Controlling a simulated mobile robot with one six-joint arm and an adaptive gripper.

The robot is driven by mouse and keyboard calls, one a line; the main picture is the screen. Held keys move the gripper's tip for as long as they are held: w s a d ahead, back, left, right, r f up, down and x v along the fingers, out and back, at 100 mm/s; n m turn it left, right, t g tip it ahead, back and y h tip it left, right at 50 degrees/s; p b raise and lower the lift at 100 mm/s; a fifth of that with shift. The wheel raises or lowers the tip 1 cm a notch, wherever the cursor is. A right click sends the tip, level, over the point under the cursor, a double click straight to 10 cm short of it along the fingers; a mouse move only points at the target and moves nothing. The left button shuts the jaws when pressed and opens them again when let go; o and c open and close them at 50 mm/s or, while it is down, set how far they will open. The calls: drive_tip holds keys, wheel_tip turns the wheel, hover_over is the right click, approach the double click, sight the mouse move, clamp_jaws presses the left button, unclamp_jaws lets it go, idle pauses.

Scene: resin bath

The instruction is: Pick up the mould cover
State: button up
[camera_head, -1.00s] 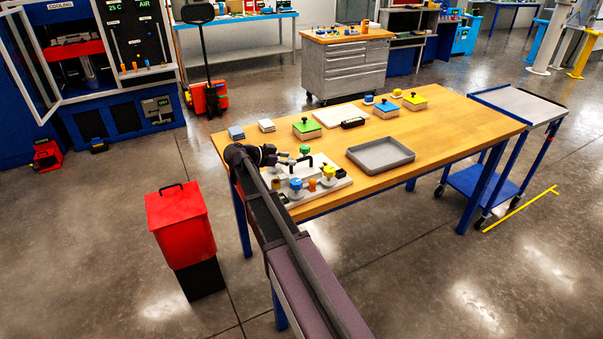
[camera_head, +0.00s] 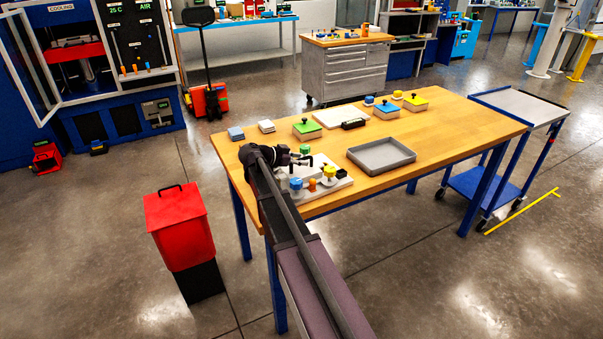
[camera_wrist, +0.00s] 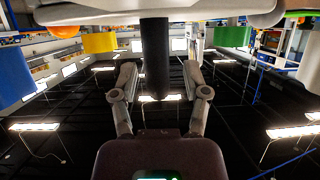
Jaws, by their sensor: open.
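The mould cover looks to be the pale plate (camera_head: 341,185) with a black upright handle (camera_head: 320,160) on the table's near left part. Around it stand a blue knob (camera_head: 296,184), a yellow knob (camera_head: 329,172), a green knob (camera_head: 304,149) and an orange peg (camera_head: 312,185). My gripper (camera_head: 304,160) is level with the handle, just left of it. In the wrist view, which appears upside down, the dark handle (camera_wrist: 155,60) stands between the open fingers of my gripper (camera_wrist: 159,72). I see a gap on both sides. My arm hides part of the plate.
A grey tray (camera_head: 381,155) lies right of the plate. A red bin (camera_head: 180,230) stands on the floor at left. The table's right part is clear.

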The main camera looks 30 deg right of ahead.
clamp_jaws()
drive_tip(key=shift+r, duration=0.25)
idle(0.4)
wheel_tip(320, 180, up, 10)
drive_tip(key=p, duration=1)
drive_tip(key=shift+f, duration=0.25)
idle(0.4)
